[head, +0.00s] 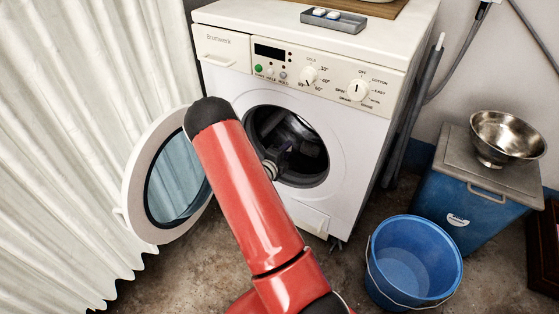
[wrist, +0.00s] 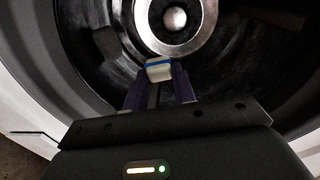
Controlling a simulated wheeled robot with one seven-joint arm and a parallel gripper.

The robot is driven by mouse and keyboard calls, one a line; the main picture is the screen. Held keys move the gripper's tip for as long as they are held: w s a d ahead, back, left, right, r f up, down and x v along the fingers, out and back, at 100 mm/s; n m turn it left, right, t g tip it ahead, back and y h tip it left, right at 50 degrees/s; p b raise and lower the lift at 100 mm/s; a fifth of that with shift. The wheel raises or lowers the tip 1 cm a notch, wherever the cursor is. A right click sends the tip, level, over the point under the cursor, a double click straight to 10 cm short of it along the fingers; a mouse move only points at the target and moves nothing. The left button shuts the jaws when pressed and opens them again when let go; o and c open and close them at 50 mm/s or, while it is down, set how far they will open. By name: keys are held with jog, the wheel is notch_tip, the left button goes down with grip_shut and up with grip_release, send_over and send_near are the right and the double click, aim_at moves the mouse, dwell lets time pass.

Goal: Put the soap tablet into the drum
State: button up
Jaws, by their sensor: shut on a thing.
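My gripper (wrist: 159,80) is shut on a small white soap tablet with a blue band (wrist: 159,70) in the wrist view. The fingers point into the open drum (wrist: 95,60), and its round metal hub shows just beyond the tablet. In the head view my red arm reaches to the washing machine's opening, and the dark drum (head: 312,146) shows behind it. The tablet cannot be made out in the head view.
The round door (head: 180,185) stands open at the left, close to my arm and a white curtain (head: 70,120). A tray (head: 334,20) with white tablets lies on the washing machine (head: 330,222). A blue bucket (head: 413,262) and a blue box with a metal bowl (head: 507,138) stand right.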

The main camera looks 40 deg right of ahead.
jog(key=f+b+x, duration=0.2)
jog(key=b+x, duration=0.4)
jog(key=x, duration=1.2)
jog(key=shift+s, duration=0.15)
jog(key=shift+a, duration=0.15)
jog(key=o, duration=1)
jog(key=v, duration=0.8)
